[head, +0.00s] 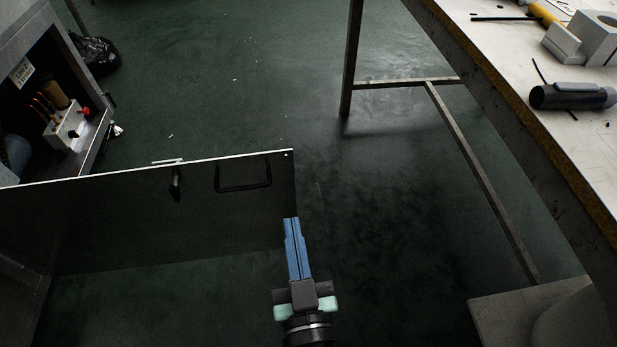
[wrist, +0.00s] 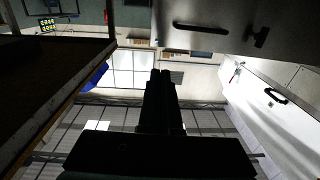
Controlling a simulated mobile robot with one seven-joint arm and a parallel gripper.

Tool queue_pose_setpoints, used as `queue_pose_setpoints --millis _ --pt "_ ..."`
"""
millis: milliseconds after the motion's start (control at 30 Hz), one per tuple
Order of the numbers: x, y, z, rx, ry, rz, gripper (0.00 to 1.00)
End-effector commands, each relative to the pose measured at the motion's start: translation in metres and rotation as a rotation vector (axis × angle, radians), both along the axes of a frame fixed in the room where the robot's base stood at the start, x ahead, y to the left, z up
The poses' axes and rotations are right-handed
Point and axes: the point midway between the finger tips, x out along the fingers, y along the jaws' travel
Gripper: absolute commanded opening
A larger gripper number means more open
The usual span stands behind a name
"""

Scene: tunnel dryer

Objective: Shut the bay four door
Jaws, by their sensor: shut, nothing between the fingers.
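A dark door panel (head: 130,220) stands open in the head view, reaching from the left edge to the middle. It carries a black bar handle (head: 243,187) and a small dark latch (head: 176,184). No bay number is readable on it. My gripper (head: 291,219) has blue fingers pressed together, empty, and its tips overlap the panel's free right edge in the picture; I cannot tell whether they touch. In the wrist view my gripper (wrist: 165,74) is dark and shut. Panels with handles show there at the top (wrist: 235,22) and right (wrist: 280,115); I cannot tell which is bay four.
A workbench (head: 500,120) with a grey pipe-like part (head: 570,97) runs along the right, its metal legs (head: 350,60) below. An open cabinet (head: 90,150) with fittings stands at left, near a black bag (head: 95,55). Green floor (head: 240,60) between is mostly clear.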

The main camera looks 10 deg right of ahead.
Motion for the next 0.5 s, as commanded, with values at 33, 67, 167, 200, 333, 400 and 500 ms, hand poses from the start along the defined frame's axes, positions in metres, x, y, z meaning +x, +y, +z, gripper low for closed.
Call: queue_pose_setpoints --millis 33,67,167,200,333,400,500 --pt "-0.001 -0.001 -0.007 0.0 0.004 -0.002 0.0" --pt "-0.001 -0.001 -0.008 0.0 0.006 -0.003 0.0" --pt "0.003 -0.001 -0.007 0.002 0.005 -0.005 0.0" --pt "0.007 -0.001 -0.006 0.002 0.004 -0.005 0.0" --pt "0.024 -0.001 -0.005 0.001 0.002 -0.006 0.0" --pt "0.035 -0.001 -0.005 0.001 0.002 -0.007 0.0" --pt "0.051 -0.001 -0.005 0.0 0.002 -0.007 0.0"
